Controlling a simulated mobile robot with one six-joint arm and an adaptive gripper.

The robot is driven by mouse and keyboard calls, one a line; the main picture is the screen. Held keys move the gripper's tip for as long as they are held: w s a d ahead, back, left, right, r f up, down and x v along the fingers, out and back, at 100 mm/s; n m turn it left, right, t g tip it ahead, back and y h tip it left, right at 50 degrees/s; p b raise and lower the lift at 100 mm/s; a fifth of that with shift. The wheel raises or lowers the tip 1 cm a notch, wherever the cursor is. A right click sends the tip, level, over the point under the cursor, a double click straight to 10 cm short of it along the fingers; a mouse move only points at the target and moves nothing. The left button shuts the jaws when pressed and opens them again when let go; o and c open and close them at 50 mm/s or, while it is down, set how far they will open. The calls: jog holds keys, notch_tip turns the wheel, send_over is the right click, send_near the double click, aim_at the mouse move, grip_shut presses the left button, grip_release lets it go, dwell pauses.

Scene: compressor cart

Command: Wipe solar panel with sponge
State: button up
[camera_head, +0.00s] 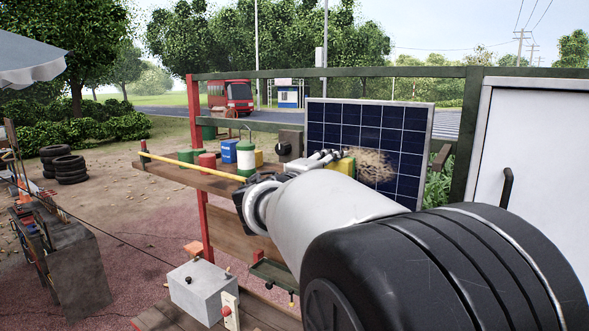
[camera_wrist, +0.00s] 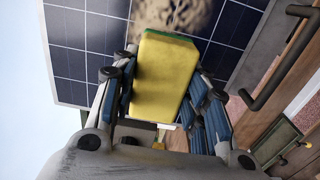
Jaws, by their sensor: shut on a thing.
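The solar panel (camera_head: 335,128) stands upright behind the wooden shelf, dark blue with a white grid. A brown dirt patch (camera_head: 373,166) lies on its lower right part. The panel also fills the top of the wrist view (camera_wrist: 85,30), with the dirt patch (camera_wrist: 178,14) at the top middle. My gripper (camera_wrist: 165,90) is shut on the sponge (camera_wrist: 163,80), a yellow block with a green far side facing the panel. In the head view the sponge (camera_head: 347,166) shows just left of the dirt. I cannot tell whether it touches the panel. My arm hides the panel's lower part.
Several cans, one of them a blue can (camera_head: 229,151), stand on the wooden shelf (camera_head: 190,176) left of my gripper. A yellow bar (camera_head: 190,165) lies along the shelf front. A white cabinet door (camera_head: 535,140) with a dark handle is at the right. A grey box (camera_head: 203,290) sits below.

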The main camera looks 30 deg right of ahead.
aim_at(344, 172)
jog(key=shift+x, duration=0.9)
jog(key=shift+s+b, duration=0.1)
jog(key=shift+b, duration=0.25)
jog(key=shift+s+d+f+b, duration=0.15)
jog(key=shift+s+d+b, duration=0.2)
jog(key=shift+s+b, duration=0.55)
jog(key=shift+s+d+b, duration=0.2)
jog(key=shift+s+b, duration=0.3)
jog(key=shift+s, duration=0.1)
jog(key=shift+s+d+b, duration=0.35)
jog(key=shift+s+b, duration=0.3)
jog(key=shift+b, duration=0.1)
jog(key=shift+s+d+b, duration=0.5)
jog(key=shift+s+b, duration=0.35)
jog(key=shift+s, duration=0.35)
jog(key=shift+s+d+b, duration=0.55)
jog(key=shift+s+b, duration=0.25)
jog(key=shift+s, duration=0.4)
jog(key=shift+s+d+b, duration=0.5)
jog(key=shift+s+b, duration=0.35)
jog(key=shift+s, duration=0.35)
jog(key=shift+w, duration=0.1)
